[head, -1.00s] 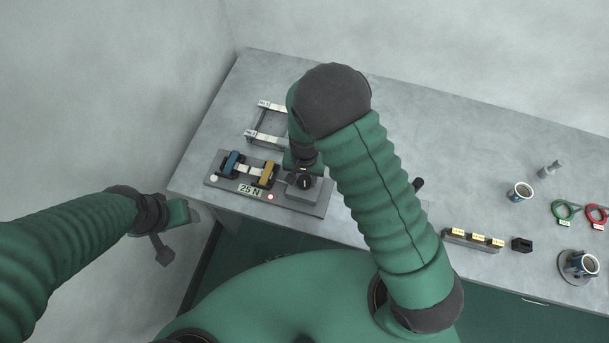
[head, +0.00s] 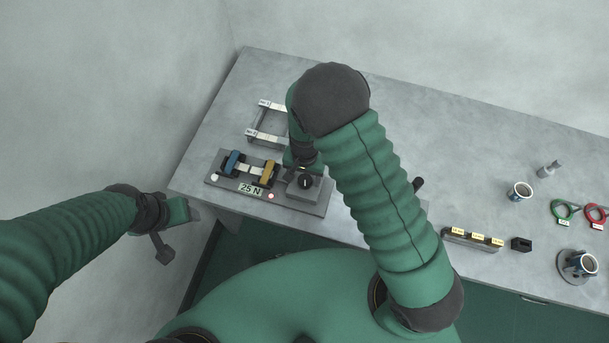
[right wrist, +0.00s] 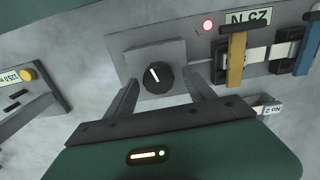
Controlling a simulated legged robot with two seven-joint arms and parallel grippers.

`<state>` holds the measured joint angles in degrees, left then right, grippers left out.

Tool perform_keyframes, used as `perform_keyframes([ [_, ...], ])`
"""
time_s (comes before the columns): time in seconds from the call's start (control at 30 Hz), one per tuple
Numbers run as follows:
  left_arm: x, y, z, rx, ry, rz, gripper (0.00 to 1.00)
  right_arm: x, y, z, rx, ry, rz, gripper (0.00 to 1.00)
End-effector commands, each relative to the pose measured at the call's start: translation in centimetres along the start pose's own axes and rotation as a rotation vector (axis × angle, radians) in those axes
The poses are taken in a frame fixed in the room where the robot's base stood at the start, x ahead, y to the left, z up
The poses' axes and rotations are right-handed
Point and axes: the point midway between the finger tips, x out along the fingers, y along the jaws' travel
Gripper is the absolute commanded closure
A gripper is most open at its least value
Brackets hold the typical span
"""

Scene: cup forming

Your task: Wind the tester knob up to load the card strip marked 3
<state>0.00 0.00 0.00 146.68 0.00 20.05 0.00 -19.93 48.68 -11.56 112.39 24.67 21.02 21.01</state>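The tester (head: 318,205) is a grey block at the table's left end, its display (head: 250,189) reading 25 N. A pale card strip (head: 244,168) spans its blue clamp (head: 231,161) and yellow clamp (head: 268,172); I cannot read a number on it. The dark knob (head: 305,181) shows best in the right wrist view (right wrist: 158,77), its white mark pointing up and slightly left. My right gripper (right wrist: 162,88) is open, with one finger on each side of the knob and visible gaps to it. My left gripper (head: 172,232) hangs empty off the table's left end; its opening is unclear.
A rack (head: 268,122) with white labelled strips stands behind the tester; one label reads No 2 in the right wrist view (right wrist: 270,108). A red lamp (right wrist: 207,25) glows beside the display.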

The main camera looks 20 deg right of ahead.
Motion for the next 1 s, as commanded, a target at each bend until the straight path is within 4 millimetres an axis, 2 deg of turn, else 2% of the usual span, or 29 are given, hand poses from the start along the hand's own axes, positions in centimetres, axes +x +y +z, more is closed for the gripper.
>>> perform_keyframes([
  [0.17,0.0,0.0,0.0,0.0,0.0,0.0,0.37,-0.1,0.0,0.1,0.0,-0.001,0.001,0.37],
  [0.27,0.1,0.0,0.0,0.0,0.0,0.0,0.37,-1.2,-0.1,0.0,-0.001,0.0,-0.001,0.37],
  [0.37,0.2,0.0,0.1,0.0,0.0,0.0,0.37,-3.5,-0.1,0.0,-0.002,0.003,-0.003,0.37],
  [0.7,0.3,0.0,0.1,0.0,0.0,0.0,0.37,-13.2,-0.2,-0.1,0.0,0.002,-0.004,0.37],
  [0.83,0.4,0.0,0.1,0.0,0.0,0.0,0.37,-15.6,-0.2,-0.1,-0.001,0.0,-0.002,0.37],
  [1.0,0.4,0.0,0.1,0.0,0.0,0.0,0.37,-16.7,-0.1,-0.1,0.0,-0.001,0.001,0.37],
])
